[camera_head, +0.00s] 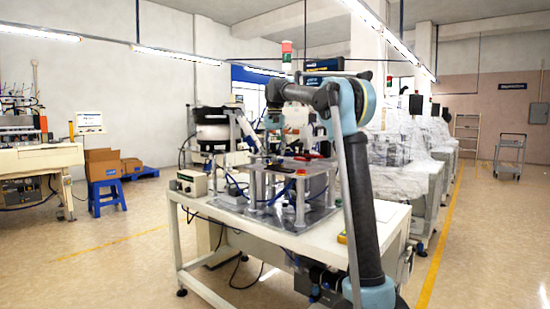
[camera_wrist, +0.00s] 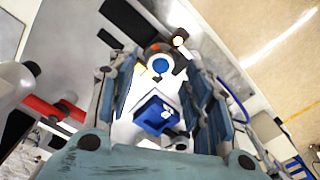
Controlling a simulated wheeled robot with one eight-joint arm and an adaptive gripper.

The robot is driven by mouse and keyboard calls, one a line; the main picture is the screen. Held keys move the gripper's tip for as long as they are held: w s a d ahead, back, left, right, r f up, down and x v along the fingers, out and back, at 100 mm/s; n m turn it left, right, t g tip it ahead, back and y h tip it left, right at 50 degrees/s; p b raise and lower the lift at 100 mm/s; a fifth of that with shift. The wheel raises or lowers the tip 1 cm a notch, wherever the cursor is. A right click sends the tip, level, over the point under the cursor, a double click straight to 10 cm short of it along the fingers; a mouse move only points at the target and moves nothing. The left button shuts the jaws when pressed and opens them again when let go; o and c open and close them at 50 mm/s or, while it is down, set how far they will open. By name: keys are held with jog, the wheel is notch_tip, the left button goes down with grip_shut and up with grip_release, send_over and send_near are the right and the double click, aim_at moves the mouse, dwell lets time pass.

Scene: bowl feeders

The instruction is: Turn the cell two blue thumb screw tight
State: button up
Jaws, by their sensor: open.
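In the wrist view my gripper (camera_wrist: 160,68) is open, one finger at the left and one at the right, with a gap between them. A round blue part (camera_wrist: 161,63), which looks like the head of a blue thumb screw, sits in a pale housing between the fingertips. I cannot tell whether either finger touches it. A blue block (camera_wrist: 155,113) with white marks shows nearer, between the fingers. In the head view my arm reaches over the bench; the gripper end is small there, and the blue screw cannot be made out.
The workbench (camera_head: 310,240) carries a bowl feeder (camera_head: 212,132), a grey control box (camera_head: 192,183) and a raised fixture plate on posts. A red cylinder (camera_wrist: 45,108) lies left of the fingers in the wrist view. Open floor lies left of the bench.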

notch_tip(320, 180, up, 10)
jog(key=shift+f, duration=0.2)
dwell(0.6)
jog(key=s+d+f+n+t, duration=0.1)
jog(key=s+d+f, duration=0.65)
jog(key=s, duration=0.45)
jog(key=s+d+f, duration=0.7)
jog(key=s+d, duration=0.2)
jog(key=s, duration=0.3)
jog(key=s+d+f, duration=0.3)
jog(key=s+f, duration=0.8)
jog(key=f, duration=0.4)
jog(key=s+d+f+t, duration=0.1)
jog(key=s+d+f, duration=0.2)
jog(key=s+f, duration=0.9)
notch_tip(320, 180, down, 4)
jog(key=shift+d+r+n, duration=0.1)
jog(key=shift+d+n, duration=0.2)
jog(key=shift+n, duration=0.1)
